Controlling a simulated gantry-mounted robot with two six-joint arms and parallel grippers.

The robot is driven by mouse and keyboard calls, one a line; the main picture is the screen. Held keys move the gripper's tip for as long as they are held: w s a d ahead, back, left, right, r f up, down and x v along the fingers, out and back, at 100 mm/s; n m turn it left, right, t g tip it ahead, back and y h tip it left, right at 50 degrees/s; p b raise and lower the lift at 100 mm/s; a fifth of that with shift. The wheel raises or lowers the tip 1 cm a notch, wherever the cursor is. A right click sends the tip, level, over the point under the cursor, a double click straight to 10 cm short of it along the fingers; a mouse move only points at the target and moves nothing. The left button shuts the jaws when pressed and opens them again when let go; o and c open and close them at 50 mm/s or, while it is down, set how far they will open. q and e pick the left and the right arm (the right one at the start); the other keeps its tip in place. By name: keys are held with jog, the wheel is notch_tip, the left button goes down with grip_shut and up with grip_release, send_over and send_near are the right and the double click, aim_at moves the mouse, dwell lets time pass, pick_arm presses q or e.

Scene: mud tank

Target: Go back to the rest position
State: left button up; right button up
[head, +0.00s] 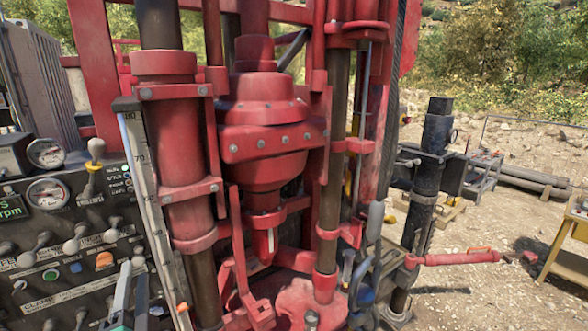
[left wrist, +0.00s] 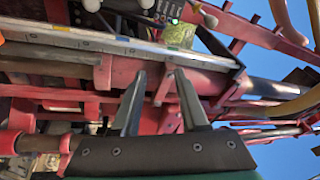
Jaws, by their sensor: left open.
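My left gripper (head: 132,280) shows at the bottom left of the head view, its two grey fingers pointing up. It is in front of the lower part of the control panel (head: 75,205), just left of the white marked scale (head: 146,190). In the left wrist view the two fingers (left wrist: 156,78) are apart with nothing between them. Beyond them lie red rig parts (left wrist: 125,75) and the scale (left wrist: 70,38). I cannot tell whether the fingers touch anything. My right gripper is in neither view.
The red drill rig (head: 265,140) fills the middle. Levers and gauges (head: 46,153) crowd the panel near my left gripper. A black post (head: 432,165) with a red handle bar (head: 460,258) stands on the right. Open gravel (head: 490,225) lies beyond, with a yellow table (head: 565,235) at the right edge.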

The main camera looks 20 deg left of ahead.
pick_arm(q)
jog(key=d+r+n+t+h, duration=0.1)
jog(key=d+r+t+h, duration=0.15)
jog(key=d+r, duration=0.45)
jog(key=d+r+n+t+h, duration=0.1)
jog(key=d+r+n+t, duration=0.15)
jog(key=r, duration=0.75)
jog(key=s+d+r+n+t+h, duration=0.1)
jog(key=s+d+r+t+h, duration=0.5)
jog(key=s+d+r+h, duration=0.3)
jog(key=d+r+h+p, duration=0.1)
jog(key=d+r+h, duration=0.2)
jog(key=shift+s+d+r+t, duration=0.2)
jog(key=shift+s+t, duration=0.1)
jog(key=shift+t, duration=0.1)
jog(key=shift+a+n, duration=0.1)
jog(key=shift+n, duration=0.15)
dwell(1.2)
